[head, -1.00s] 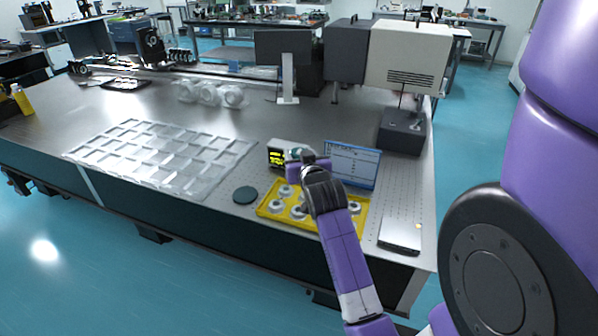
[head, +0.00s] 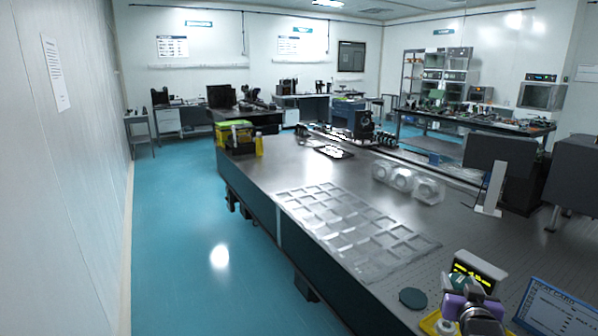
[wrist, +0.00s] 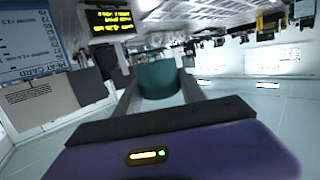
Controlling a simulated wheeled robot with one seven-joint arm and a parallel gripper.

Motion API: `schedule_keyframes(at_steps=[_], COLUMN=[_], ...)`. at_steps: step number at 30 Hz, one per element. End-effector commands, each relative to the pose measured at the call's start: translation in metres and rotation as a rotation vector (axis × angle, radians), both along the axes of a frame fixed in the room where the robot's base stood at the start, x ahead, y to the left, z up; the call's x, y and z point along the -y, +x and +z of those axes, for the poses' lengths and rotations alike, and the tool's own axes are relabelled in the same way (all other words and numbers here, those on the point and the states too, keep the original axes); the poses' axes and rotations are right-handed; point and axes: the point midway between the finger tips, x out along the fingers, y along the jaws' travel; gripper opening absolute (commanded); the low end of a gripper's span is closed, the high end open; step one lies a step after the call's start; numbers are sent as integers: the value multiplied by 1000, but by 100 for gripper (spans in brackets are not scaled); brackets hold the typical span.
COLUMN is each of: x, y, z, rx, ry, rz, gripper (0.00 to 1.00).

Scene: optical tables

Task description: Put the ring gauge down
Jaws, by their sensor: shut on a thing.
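My gripper (wrist: 158,92) is shut on a dark teal, round-sided piece, the ring gauge (wrist: 157,78), which sits between the two fingers in the wrist view. In the head view my gripper (head: 468,295) is at the lower right, above the table beside a small display with yellow digits (head: 480,268). The display also shows at the top left of the wrist view (wrist: 110,19). A dark green round pad (head: 412,298) lies bare on the table, left of my gripper. The yellow tray (head: 428,325) is mostly cut off by the bottom edge.
A blue-and-white heat card (head: 556,308) stands right of my gripper. A clear sheet of square pockets (head: 350,230) covers the table's front middle.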

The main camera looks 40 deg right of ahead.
Motion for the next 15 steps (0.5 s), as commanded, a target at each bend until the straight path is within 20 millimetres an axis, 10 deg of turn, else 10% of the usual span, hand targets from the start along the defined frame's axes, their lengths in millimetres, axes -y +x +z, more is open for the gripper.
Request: schedule_keyframes(at_steps=[15], x=[-165], y=[86], z=[-90], rx=[-5], ry=[1], rz=[348], gripper=[0])
